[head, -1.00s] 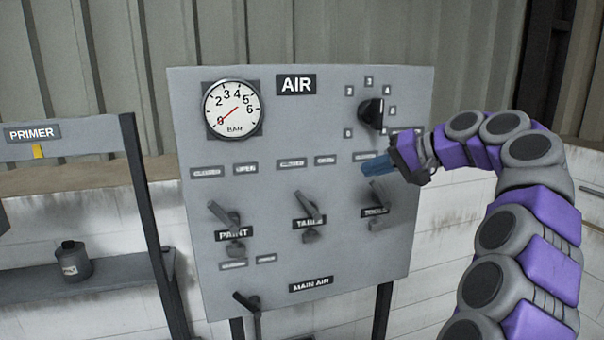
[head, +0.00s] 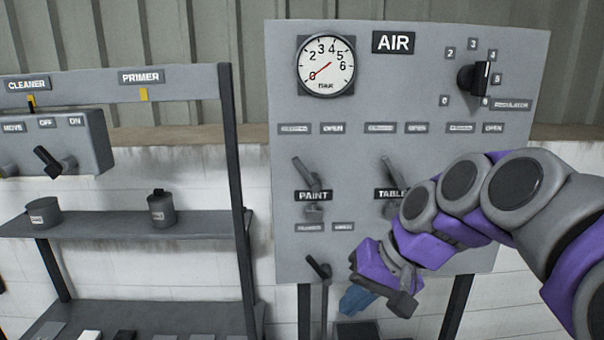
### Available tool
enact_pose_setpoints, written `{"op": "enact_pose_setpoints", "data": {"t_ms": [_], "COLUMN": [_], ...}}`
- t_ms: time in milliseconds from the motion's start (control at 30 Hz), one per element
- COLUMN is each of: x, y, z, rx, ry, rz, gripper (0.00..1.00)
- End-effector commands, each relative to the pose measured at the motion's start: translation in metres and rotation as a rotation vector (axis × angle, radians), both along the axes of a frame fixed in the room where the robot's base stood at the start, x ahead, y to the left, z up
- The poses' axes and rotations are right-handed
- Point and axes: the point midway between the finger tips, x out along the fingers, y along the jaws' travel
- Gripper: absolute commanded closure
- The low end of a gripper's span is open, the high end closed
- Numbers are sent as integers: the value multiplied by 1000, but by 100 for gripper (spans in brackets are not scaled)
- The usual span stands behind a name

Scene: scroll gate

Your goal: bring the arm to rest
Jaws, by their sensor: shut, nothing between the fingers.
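My gripper (head: 358,299) hangs low in front of the lower part of the grey AIR panel (head: 290,245), with its blue fingertips shut and empty. My purple and grey arm (head: 460,205) reaches in from the right and covers the lower right of the panel, including the rest of the TABLE valve and whatever lies right of it. The gripper looks apart from the panel's levers.
The panel carries a gauge (head: 326,66) with its needle at 0, a rotary knob (head: 477,77), a PAINT lever (head: 310,180) and a lower lever (head: 319,268). At left, a shelf rack (head: 150,229) holds a dish (head: 44,212) and a canister (head: 161,208).

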Motion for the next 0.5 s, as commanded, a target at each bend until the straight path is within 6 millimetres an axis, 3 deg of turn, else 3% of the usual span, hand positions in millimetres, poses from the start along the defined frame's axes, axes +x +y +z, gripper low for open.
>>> {"op": "enact_pose_setpoints", "data": {"t_ms": [33,167,300,500], "x": [-20,-66,-119,-190], "y": [6,4,-9,-38], "z": [-23,-73,-127,-192], "rx": [-41,-148,-261,-405], "ry": [24,87,157,245], "rz": [16,48,74,98], "gripper": [100,100,100,100]}}
